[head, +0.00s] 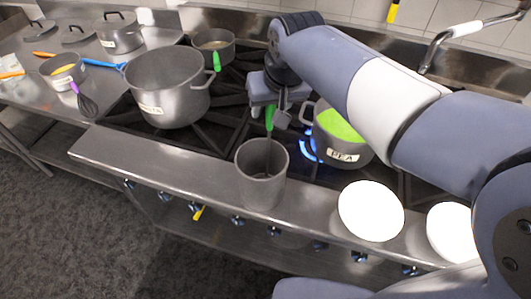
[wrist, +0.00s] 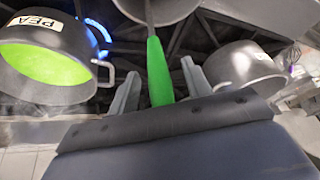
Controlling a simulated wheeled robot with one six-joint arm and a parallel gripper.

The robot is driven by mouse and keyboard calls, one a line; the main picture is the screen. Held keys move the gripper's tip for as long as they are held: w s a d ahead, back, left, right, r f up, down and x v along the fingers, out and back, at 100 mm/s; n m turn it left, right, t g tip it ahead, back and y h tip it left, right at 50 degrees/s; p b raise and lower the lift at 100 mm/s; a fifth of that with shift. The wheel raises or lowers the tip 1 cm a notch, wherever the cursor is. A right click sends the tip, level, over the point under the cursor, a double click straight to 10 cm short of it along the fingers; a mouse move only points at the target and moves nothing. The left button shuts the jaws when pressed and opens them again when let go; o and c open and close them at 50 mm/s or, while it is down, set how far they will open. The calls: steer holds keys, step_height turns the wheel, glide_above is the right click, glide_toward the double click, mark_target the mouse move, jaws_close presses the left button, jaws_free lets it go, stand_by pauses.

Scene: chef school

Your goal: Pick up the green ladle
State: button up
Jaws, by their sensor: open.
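The green ladle (head: 269,120) stands upright in a grey metal cylinder (head: 262,190) on the front ledge of the stove. Its green handle sticks up above the rim; its lower end is hidden inside. My gripper (head: 270,110) is above the cylinder at the top of the handle. In the wrist view the green handle (wrist: 157,75) runs between the two fingers of my open gripper (wrist: 160,72), with a gap visible on both sides. I cannot tell whether the handle touches the gripper's palm.
A pot of green soup marked PEA (head: 343,140) stands over a blue flame right of the gripper. A large grey pot (head: 170,90) is at left. A smaller pan (head: 213,45) with another green handle is behind. White plates (head: 370,210) lie at front right.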

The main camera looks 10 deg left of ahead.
steer(key=shift+s+f, duration=0.1)
jaws_close()
stand_by(0.5)
